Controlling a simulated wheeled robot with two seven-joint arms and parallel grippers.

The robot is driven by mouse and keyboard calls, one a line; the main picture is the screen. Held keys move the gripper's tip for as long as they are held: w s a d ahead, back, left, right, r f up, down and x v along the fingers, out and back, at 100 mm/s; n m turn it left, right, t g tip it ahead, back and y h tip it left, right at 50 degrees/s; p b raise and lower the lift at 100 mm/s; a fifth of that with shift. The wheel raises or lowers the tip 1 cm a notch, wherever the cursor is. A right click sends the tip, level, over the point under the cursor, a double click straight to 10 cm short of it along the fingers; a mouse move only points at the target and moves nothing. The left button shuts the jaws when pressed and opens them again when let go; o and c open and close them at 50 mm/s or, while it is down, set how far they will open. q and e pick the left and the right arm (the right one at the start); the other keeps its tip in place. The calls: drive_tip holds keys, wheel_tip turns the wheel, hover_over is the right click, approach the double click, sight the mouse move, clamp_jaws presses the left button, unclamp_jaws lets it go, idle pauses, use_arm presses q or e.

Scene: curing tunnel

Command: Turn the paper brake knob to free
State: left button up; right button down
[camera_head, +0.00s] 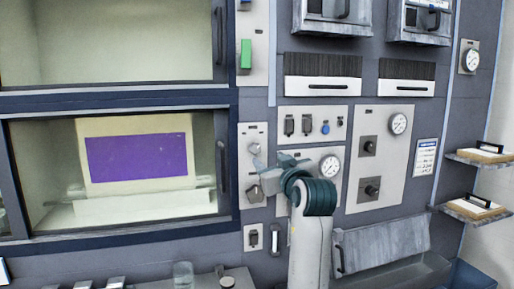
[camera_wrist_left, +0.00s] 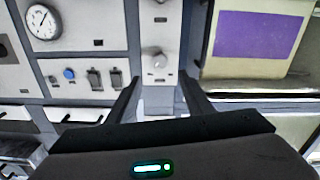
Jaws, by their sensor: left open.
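A pale grey round knob (camera_head: 254,148) sits on a narrow light panel beside the lower window; it also shows in the left wrist view (camera_wrist_left: 155,60). A dark knob (camera_head: 254,193) sits lower on that panel. I cannot read the labels, so which knob is the paper brake is unclear. My left gripper (camera_head: 264,172) is at this panel, just below the pale knob in the head view. In the left wrist view its two fingers (camera_wrist_left: 159,92) are apart and empty, with the pale knob beyond the tips. My right gripper is not in view.
A panel with a gauge (camera_head: 398,124) and two dark knobs (camera_head: 368,146) (camera_head: 372,189) stands to the right. A switch panel (camera_head: 312,125) is above my arm. The lower window (camera_head: 112,212) shows a purple sheet (camera_head: 137,158). A glass (camera_head: 183,273) stands on the ledge below.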

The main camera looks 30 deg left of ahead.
sight(256, 149)
use_arm(q)
drive_tip(key=p+x, duration=0.4)
drive_tip(key=x, duration=0.7)
drive_tip(key=shift+w+a+r, duration=0.1)
drive_tip(key=shift+a+r, duration=0.05)
drive_tip(key=shift+a, duration=0.1)
drive_tip(key=shift+w+a+p, duration=0.3)
drive_tip(key=shift+w+a, duration=0.15)
drive_tip(key=shift+a, duration=0.1)
drive_tip(key=shift+f, duration=0.2)
drive_tip(key=c, duration=1)
